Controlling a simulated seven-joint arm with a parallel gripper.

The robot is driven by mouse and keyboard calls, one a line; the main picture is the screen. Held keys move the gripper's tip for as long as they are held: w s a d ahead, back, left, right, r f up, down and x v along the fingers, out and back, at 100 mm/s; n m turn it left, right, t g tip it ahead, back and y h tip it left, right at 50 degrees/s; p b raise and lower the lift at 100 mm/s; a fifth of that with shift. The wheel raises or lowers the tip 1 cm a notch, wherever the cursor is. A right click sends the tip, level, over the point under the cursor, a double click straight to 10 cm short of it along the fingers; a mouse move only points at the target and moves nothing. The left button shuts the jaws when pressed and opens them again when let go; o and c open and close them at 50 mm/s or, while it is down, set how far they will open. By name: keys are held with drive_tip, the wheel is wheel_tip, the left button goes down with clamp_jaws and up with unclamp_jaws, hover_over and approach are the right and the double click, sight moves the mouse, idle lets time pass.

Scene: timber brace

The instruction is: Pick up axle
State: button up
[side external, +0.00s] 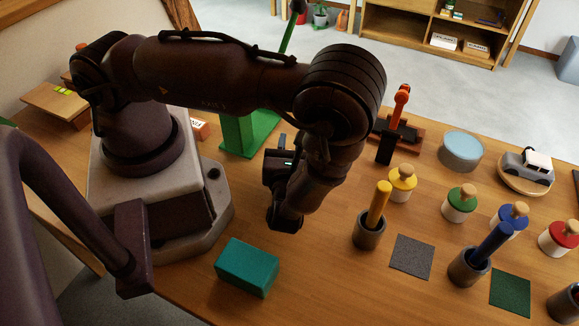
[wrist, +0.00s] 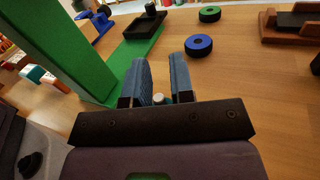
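My gripper (wrist: 158,80) shows in the wrist view with its two blue-grey fingers apart. A small pale-topped round piece (wrist: 158,98) shows low between the fingers; it may be the axle, but most of it is hidden. It looks narrower than the gap, and I see no clear grip on it. A blue wheel (wrist: 199,44) and a green wheel (wrist: 209,14) lie flat on the table beyond the fingers. In the side view my arm hides the fingertips and that piece.
A green upright panel on a green base (wrist: 135,58) stands close left of the fingers. A black tray (wrist: 143,40) lies beyond. A teal block (side external: 247,267), pots with yellow (side external: 378,205) and blue (side external: 494,243) handles, and lidded jars stand on the table. Table right of my fingers is clear.

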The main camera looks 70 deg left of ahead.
clamp_jaws()
